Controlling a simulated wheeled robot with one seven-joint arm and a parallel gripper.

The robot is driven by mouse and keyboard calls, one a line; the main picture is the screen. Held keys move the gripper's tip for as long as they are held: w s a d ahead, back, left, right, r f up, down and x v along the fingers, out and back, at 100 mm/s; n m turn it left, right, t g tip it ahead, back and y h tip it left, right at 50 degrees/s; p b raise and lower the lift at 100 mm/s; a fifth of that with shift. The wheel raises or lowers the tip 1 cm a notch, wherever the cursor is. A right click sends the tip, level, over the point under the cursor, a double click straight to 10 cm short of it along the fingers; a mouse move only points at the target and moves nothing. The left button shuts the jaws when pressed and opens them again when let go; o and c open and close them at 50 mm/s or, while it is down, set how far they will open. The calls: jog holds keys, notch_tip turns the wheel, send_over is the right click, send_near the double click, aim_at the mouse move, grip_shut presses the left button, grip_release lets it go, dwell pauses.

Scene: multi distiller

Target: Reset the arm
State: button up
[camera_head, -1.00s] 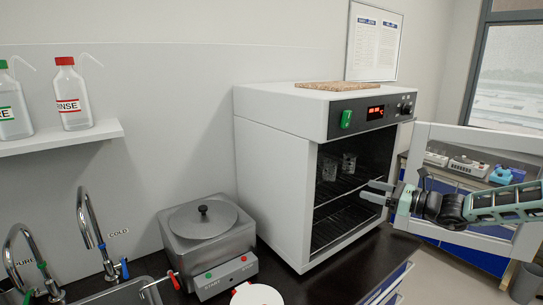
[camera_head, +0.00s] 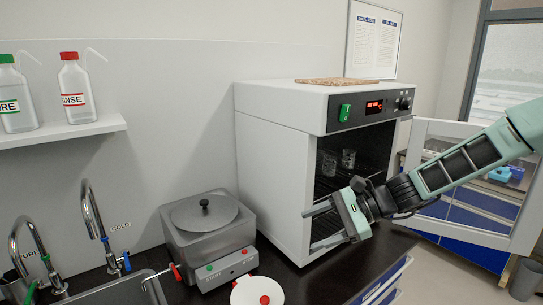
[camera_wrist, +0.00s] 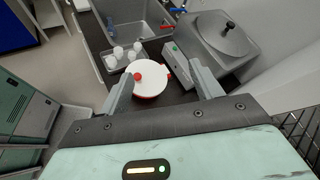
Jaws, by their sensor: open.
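My gripper (camera_head: 312,228) is open and empty. In the head view it is in front of the open oven (camera_head: 275,180), low beside its doorway, with the fingers pointing left. My arm comes in from the right edge and hides part of the oven's opening and door. In the wrist view the two fingers of my gripper (camera_wrist: 165,85) stand apart, with a round white lid with a red knob (camera_wrist: 148,80) seen below and beyond them.
The oven door (camera_head: 465,225) stands open to the right. Glass beakers (camera_head: 338,160) are on the upper rack inside. A grey bath with a lid (camera_head: 207,240) and the white-lidded pot (camera_head: 257,292) stand left on the dark bench. A sink (camera_head: 110,293) is further left.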

jog(key=s+a+f+n+g+h, duration=0.1)
jog(key=s+a+n+h, duration=0.15)
jog(key=s, duration=0.25)
jog(key=s+a+n+g+h, duration=0.1)
jog(key=s+a+n+g, duration=0.1)
jog(key=s+n, duration=0.3)
jog(key=s+d+n+t+h+b, duration=0.1)
jog(key=s+d+n+h, duration=0.1)
jog(key=s, duration=0.5)
jog(key=s+d+n+h, duration=0.3)
jog(key=s+n, duration=0.3)
jog(key=s, duration=0.1)
jog(key=s+d+n+t+h+b, duration=0.1)
jog(key=s+d+n+h, duration=0.2)
jog(key=s+n, duration=0.2)
jog(key=shift+s+r+t+h+b, duration=0.35)
jog(key=shift+s+r, duration=0.1)
jog(key=shift+s, duration=0.7)
